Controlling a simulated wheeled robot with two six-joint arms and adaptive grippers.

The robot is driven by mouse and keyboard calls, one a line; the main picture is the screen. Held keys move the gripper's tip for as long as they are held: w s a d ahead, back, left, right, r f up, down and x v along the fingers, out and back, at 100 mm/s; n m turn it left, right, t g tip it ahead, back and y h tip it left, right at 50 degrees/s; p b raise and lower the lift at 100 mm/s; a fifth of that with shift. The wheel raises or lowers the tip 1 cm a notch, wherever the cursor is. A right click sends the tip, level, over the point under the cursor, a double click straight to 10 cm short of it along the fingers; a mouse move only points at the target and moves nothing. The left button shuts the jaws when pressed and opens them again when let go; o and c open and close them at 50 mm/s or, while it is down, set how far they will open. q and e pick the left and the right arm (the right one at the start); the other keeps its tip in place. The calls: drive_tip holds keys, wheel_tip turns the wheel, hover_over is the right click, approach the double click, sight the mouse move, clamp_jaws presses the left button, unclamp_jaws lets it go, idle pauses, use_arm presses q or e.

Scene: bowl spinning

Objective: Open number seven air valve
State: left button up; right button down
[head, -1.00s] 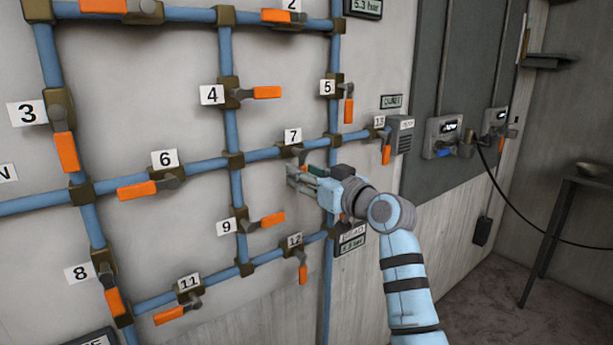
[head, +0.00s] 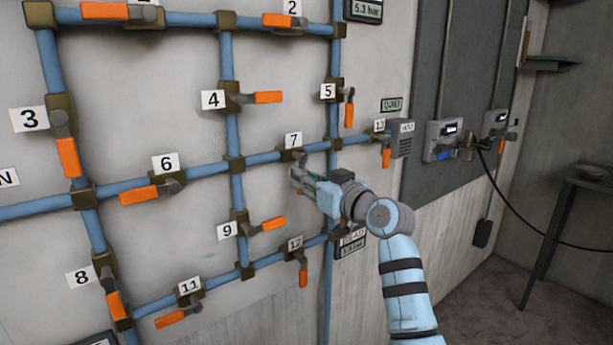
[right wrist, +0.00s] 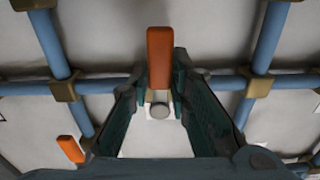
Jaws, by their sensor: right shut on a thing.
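The number 7 plate (head: 293,140) sits above the valve seven body (head: 291,155) on the blue pipe in the head view. My right gripper (head: 298,174) is at the wall just below that valve and hides its handle there. In the right wrist view the orange handle (right wrist: 160,52) lies between the two dark fingers, and the right gripper (right wrist: 161,82) is shut on it. The handle stands crosswise to the pipe in that view. The round grey end of the valve (right wrist: 160,111) shows between the fingers. My left gripper is not in view.
Other orange-handled valves surround it: valve 5 (head: 349,114) at upper right, valve 9 (head: 273,224) at lower left, valve 12 (head: 303,278) below and valve 13 (head: 386,157) to the right. A grey vent box (head: 402,147) is beside valve 13.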

drive_tip(key=shift+s+a+r+m+p, duration=0.1)
drive_tip(key=shift+s+a+m+p, duration=0.15)
drive_tip(key=shift+m+p, duration=1.1)
drive_tip(key=shift+s+a+r+m+p, duration=0.3)
drive_tip(key=shift+m+p, duration=0.55)
drive_tip(key=shift+p, duration=1)
drive_tip(key=shift+s+a+f+m+p, duration=0.1)
drive_tip(key=shift+a+m+p, duration=0.25)
drive_tip(key=shift+m+p, duration=1)
drive_tip(key=c, duration=1.5)
unclamp_jaws()
drive_tip(key=v, duration=1.2)
